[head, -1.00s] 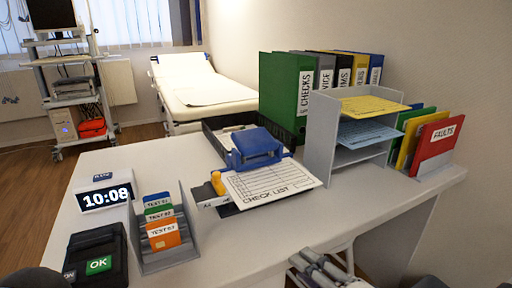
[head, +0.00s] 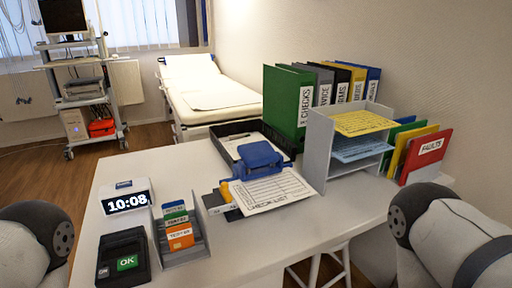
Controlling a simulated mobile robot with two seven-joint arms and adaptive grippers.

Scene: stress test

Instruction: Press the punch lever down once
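The blue hole punch (head: 258,160) stands on the white desk, with its wide blue lever on top. A check list sheet (head: 275,190) lies at the punch's front side, its far edge at the punch. Whether the lever is raised or pressed is hard to tell at this size. Parts of my two arms show at the lower left and lower right edges. Neither gripper is in view, and nothing of mine touches the punch.
A black tray (head: 226,131) sits behind the punch. A grey card rack (head: 203,236), a clock (head: 126,203) and a black OK device (head: 122,258) stand to the left. A grey paper shelf (head: 319,150), binders (head: 291,98) and coloured folders (head: 426,152) stand to the right.

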